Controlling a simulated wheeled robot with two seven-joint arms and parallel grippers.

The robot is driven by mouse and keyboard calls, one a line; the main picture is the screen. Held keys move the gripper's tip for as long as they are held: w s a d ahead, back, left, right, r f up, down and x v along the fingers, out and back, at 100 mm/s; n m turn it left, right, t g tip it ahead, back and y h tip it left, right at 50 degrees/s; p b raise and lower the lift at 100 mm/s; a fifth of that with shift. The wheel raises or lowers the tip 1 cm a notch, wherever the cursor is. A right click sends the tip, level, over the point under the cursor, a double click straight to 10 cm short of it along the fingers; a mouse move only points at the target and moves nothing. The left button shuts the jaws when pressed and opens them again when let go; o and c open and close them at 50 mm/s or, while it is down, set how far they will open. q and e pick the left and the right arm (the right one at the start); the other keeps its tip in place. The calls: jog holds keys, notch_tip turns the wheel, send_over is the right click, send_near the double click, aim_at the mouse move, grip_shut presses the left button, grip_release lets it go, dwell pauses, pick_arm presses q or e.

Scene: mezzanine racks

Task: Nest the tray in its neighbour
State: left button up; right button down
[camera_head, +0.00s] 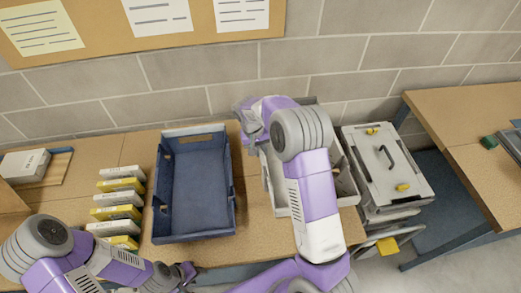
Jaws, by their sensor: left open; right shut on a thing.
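A dark blue tray (200,190), open at the top and empty, sits on the wooden bench. A grey tray (345,186) stands just to its right, side by side with it and not nested. My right arm covers much of the grey tray, so its inside is mostly hidden. My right gripper (256,138) is shut on the grey tray's left wall near the back; the exact contact is partly hidden. My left gripper (188,274) is open and empty, low in front of the blue tray at the bench's front edge.
Several white and yellow boxes (119,200) stand in a row left of the blue tray. A white box (25,164) lies on a wooden board at far left. A stack of grey lidded cases (387,168) stands at right, beside another bench (462,105). A block wall closes the back.

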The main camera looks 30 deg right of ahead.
notch_tip(320, 180, up, 7)
jog(key=p, duration=0.4)
jog(key=shift+r+p, duration=0.15)
jog(key=shift+p, duration=0.25)
dwell(0.5)
jog(key=w+a+p, duration=0.1)
jog(key=w+a, duration=0.3)
jog(key=a, duration=0.8)
jog(key=shift+a+p, duration=0.2)
jog(key=shift+p, duration=0.15)
